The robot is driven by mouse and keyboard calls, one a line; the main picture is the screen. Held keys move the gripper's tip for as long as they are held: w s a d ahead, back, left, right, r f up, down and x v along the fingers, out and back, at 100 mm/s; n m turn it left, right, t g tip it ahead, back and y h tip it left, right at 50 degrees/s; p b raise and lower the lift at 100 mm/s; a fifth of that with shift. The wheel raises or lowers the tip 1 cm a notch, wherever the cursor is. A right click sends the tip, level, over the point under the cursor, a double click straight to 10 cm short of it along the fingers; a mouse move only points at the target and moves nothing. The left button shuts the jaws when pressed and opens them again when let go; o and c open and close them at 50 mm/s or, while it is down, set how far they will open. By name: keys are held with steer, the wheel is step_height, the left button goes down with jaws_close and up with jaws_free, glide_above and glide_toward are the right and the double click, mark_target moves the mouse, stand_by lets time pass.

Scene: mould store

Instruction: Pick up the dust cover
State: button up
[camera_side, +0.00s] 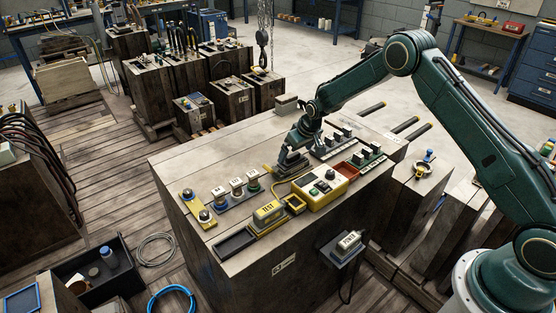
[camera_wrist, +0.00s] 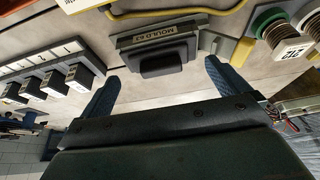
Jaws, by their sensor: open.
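In the side view my gripper (camera_side: 291,164) is low over the block-like bench and largely hides the cover. Whether the fingers touch it I cannot tell.
A yellow cable (camera_wrist: 180,13) and coil-like posts (camera_wrist: 270,22) are close by.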

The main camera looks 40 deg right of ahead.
mark_target(293, 160)
steer(key=shift+x, duration=1.3)
steer(key=c, duration=0.6)
